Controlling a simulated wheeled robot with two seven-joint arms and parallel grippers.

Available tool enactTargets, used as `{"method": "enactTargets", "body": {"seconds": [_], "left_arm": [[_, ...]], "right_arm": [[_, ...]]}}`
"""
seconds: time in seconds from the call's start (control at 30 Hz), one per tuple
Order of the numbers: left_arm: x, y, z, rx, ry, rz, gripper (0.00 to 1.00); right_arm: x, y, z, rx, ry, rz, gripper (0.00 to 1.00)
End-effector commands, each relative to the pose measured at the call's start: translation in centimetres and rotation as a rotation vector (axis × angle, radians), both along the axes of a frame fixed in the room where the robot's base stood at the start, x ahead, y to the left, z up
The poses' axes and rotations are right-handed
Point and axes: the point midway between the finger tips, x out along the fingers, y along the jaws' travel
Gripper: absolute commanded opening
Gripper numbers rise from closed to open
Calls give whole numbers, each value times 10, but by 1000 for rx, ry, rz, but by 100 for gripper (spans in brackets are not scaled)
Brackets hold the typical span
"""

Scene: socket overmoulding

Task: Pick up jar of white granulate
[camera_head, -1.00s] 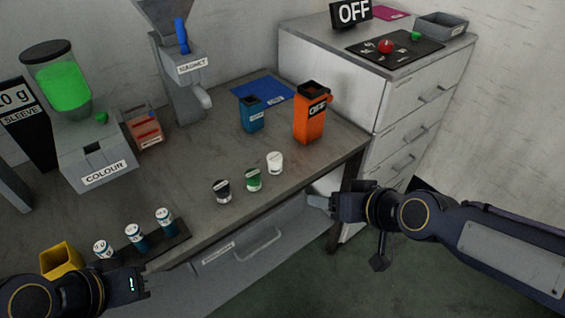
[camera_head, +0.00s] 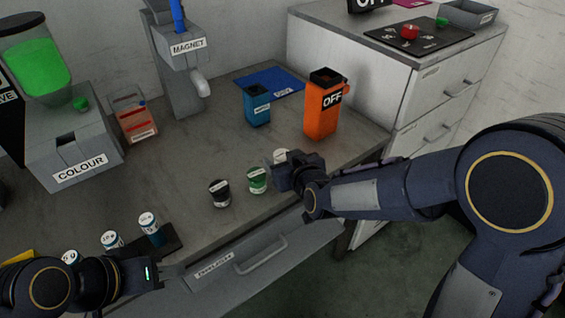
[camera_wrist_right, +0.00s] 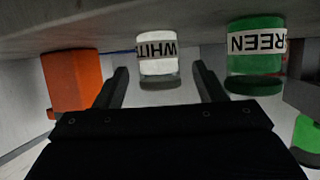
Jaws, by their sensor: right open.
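The jar of white granulate (camera_head: 281,155) stands on the grey table at the right end of a row of three jars. In the head view my right gripper (camera_head: 284,175) is right at its near side and hides most of it. In the right wrist view the white jar (camera_wrist_right: 157,55) with its label shows upside down between the two open fingers of my right gripper (camera_wrist_right: 160,85), a little beyond the tips. The fingers hold nothing. My left gripper (camera_head: 172,272) is at the table's front edge, far from the jar; its fingertips are too small to judge.
The green jar (camera_head: 257,181) stands close left of the white one, and the black jar (camera_head: 219,193) beyond it. An orange container (camera_head: 322,108) and a blue container (camera_head: 256,105) stand behind. A drawer (camera_head: 265,262) is under the table edge.

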Motion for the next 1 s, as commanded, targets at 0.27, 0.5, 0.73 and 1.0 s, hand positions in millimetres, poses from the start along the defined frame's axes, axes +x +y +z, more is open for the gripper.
{"method": "enactTargets", "body": {"seconds": [0.27, 0.5, 0.73, 1.0], "left_arm": [[0, 0, -2, 0, 0, 0, 36], [0, 0, -2, 0, 0, 0, 36], [0, 0, -2, 0, 0, 0, 36], [0, 0, -1, 0, 0, 0, 36]], "right_arm": [[13, 5, -6, 1, 1, 1, 64], [12, 5, -6, 0, 1, 0, 47], [12, 5, -6, 0, 1, 0, 17], [12, 5, -5, 1, 0, 0, 16]]}}
